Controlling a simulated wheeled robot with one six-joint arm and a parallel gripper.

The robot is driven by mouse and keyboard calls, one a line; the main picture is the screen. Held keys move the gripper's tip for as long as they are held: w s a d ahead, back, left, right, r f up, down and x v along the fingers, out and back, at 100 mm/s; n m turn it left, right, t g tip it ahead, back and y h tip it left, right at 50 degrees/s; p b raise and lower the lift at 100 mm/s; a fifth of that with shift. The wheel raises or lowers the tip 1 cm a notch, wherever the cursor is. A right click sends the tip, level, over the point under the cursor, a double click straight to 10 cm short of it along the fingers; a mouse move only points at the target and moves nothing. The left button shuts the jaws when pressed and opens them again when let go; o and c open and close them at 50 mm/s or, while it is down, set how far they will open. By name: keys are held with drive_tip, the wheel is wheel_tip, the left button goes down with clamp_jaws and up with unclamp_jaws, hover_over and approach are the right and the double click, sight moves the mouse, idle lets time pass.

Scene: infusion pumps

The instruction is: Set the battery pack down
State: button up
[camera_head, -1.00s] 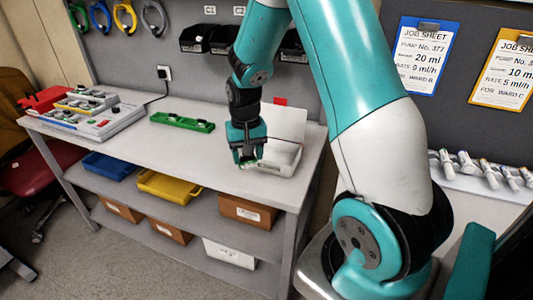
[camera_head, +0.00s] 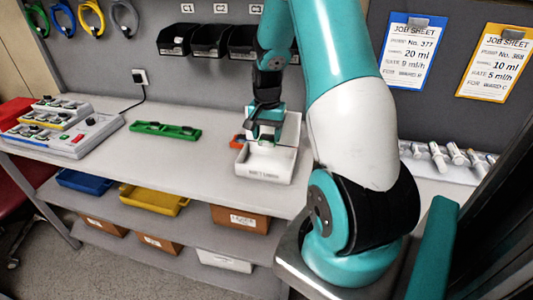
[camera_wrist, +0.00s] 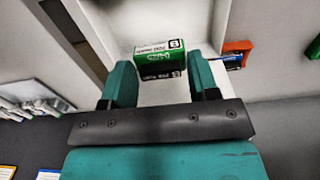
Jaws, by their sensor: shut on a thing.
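The battery pack (camera_wrist: 158,60) is a small green and white box with a dark printed mark. My gripper (camera_wrist: 160,72) is shut on it, with one teal finger at each side in the wrist view. In the head view my gripper (camera_head: 264,136) is over the back part of an open white tray (camera_head: 264,174) on the bench, and the pack is mostly hidden there. I cannot tell whether the pack touches the tray floor.
A small orange-red thing (camera_head: 238,141) lies just left of the tray. A green rack (camera_head: 165,131) and a grey charger-like unit (camera_head: 66,136) stand further left on the bench (camera_head: 200,160). Black bins (camera_head: 210,40) hang on the wall behind.

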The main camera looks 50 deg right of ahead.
wheel_tip(320, 180, down, 8)
drive_tip(key=shift+f+p, duration=0.15)
drive_tip(key=shift+p, duration=0.45)
drive_tip(key=shift+f, duration=0.15)
drive_tip(key=o, duration=1)
